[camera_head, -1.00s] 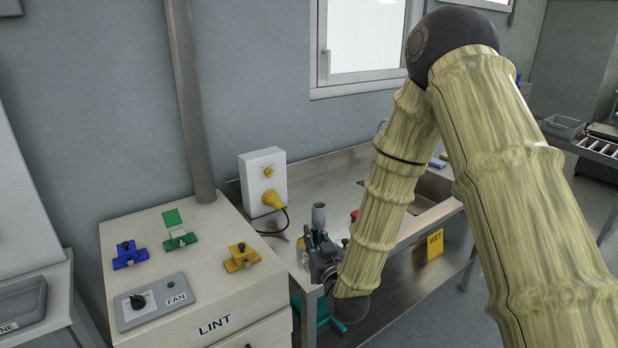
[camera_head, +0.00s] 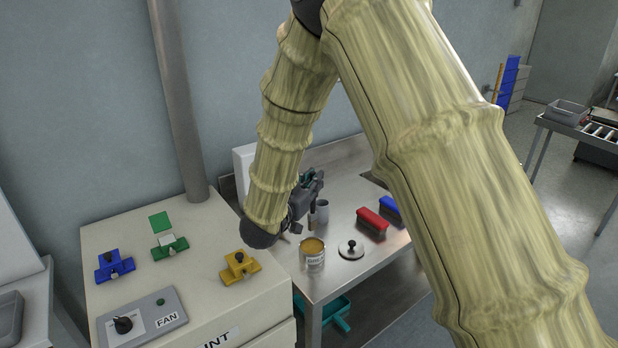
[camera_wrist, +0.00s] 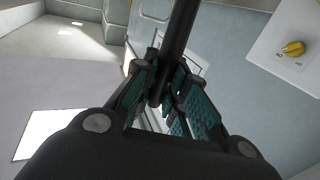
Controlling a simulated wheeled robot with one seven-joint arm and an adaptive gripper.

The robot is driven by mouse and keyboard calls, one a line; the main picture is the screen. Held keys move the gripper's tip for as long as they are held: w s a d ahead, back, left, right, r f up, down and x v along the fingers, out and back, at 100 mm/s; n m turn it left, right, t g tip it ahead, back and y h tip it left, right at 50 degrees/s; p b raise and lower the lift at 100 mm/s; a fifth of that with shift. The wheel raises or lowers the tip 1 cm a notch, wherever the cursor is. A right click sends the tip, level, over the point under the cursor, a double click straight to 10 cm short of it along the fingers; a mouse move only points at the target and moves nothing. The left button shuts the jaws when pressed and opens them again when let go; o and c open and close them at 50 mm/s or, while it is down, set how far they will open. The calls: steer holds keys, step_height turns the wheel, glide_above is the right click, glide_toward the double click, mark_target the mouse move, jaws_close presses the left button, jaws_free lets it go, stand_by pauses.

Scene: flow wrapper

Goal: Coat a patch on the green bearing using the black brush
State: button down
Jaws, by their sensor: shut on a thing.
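The green bearing (camera_head: 170,247) sits on top of the pale cabinet, between a blue one and a yellow one. My gripper (camera_head: 312,186) is over the steel bench, to the right of the bearing and apart from it. In the wrist view my gripper (camera_wrist: 160,92) is shut on a dark rod, the handle of the black brush (camera_wrist: 180,35). The brush's tip cannot be made out clearly. An open tin (camera_head: 313,252) with yellow-brown contents stands on the bench, in front of my gripper.
The blue bearing (camera_head: 114,265) and yellow bearing (camera_head: 240,267) flank the green one. A green square (camera_head: 160,222) lies behind it. A FAN switch box (camera_head: 140,318) is in front.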

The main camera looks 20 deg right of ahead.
mark_target(313, 213)
steer(key=shift+f, duration=0.15)
steer(key=shift+f+b, duration=1.85)
steer(key=shift+f, duration=1.5)
stand_by(0.4)
steer(key=shift+r, duration=0.1)
step_height(313, 213, up, 7)
steer(key=p, duration=0.4)
stand_by(0.7)
stand_by(0.4)
